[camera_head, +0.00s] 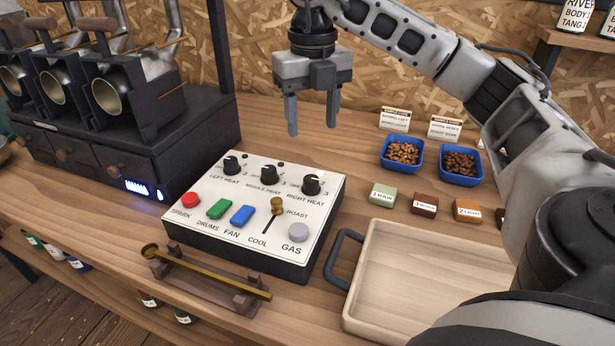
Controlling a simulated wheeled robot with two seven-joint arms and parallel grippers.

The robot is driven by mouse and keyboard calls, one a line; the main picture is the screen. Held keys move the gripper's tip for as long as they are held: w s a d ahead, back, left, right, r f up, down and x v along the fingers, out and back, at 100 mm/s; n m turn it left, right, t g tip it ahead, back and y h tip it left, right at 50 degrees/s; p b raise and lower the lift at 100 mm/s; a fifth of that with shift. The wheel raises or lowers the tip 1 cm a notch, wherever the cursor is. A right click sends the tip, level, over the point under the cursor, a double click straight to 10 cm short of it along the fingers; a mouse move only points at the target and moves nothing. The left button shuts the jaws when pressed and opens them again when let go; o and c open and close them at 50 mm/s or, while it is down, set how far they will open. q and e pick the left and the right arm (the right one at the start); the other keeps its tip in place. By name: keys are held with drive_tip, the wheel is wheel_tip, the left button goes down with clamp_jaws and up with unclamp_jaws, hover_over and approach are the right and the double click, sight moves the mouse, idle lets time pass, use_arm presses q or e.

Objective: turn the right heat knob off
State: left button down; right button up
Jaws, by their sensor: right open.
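The control box (262,238) stands on the wooden counter with three black heat knobs along its back edge. The right heat knob (311,184) is at the back right of the panel, above the label RIGHT HEAT. The left heat knob (231,165) and the middle heat knob (269,173) sit to its left. The exact pointer setting of the right knob is too small to tell. My right gripper (311,115) points down with its fingers apart and empty, in the air above and behind the right heat knob, not touching it. My left gripper is not in view.
The black roaster (110,130) stands at the left. A brass scoop (215,275) rests on a wooden stand in front of the box. A wooden tray (440,275) lies to the right. Two blue bean bowls (402,165) and several labelled blocks are behind the tray.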

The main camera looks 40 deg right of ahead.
sight(311, 178)
wheel_tip(311, 178, down, 12)
drive_tip(key=shift+f, duration=0.1)
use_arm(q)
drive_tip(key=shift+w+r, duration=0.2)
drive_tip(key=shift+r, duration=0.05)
use_arm(e)
drive_tip(key=c, duration=1)
